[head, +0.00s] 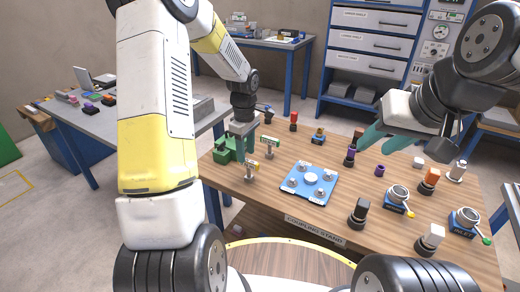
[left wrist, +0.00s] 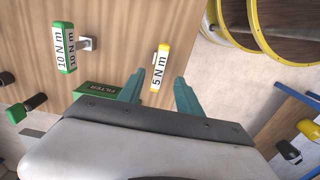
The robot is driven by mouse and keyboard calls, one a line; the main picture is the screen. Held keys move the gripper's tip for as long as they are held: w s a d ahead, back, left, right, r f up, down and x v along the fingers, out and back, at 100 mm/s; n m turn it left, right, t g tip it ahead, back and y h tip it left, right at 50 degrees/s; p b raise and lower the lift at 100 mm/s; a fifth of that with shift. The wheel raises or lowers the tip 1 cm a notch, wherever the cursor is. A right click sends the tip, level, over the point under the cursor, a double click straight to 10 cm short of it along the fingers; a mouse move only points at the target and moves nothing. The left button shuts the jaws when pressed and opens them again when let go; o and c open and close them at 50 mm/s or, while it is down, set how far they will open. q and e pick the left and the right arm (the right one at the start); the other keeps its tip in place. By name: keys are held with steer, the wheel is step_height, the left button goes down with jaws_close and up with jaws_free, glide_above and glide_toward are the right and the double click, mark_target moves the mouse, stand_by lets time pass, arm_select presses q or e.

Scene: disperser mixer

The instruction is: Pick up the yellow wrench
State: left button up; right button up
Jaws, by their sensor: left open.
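The yellow wrench (head: 253,166) stands near the left end of the coupling stand table. In the left wrist view it is a yellow bar (left wrist: 161,67) with a white "5 N m" label. My left gripper (head: 241,143) is just above that end of the table. In the left wrist view its two teal fingers (left wrist: 158,92) are open and empty.
A green wrench labelled "10 N m" (left wrist: 66,47) stands to the left of the yellow one. A green filter box (left wrist: 92,89) is close to the left finger. A blue plate (head: 318,196) with round fittings lies right of the wrenches. Several connectors and valves crowd the table's right side.

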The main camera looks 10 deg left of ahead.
mark_target(249, 168)
arm_select(q)
steer(key=f, duration=0.7)
steer(key=shift+w+d+f, duration=0.1)
steer(key=shift+d+f, duration=0.25)
steer(key=shift+f, duration=0.05)
steer(key=shift+c, duration=0.4)
jaws_close()
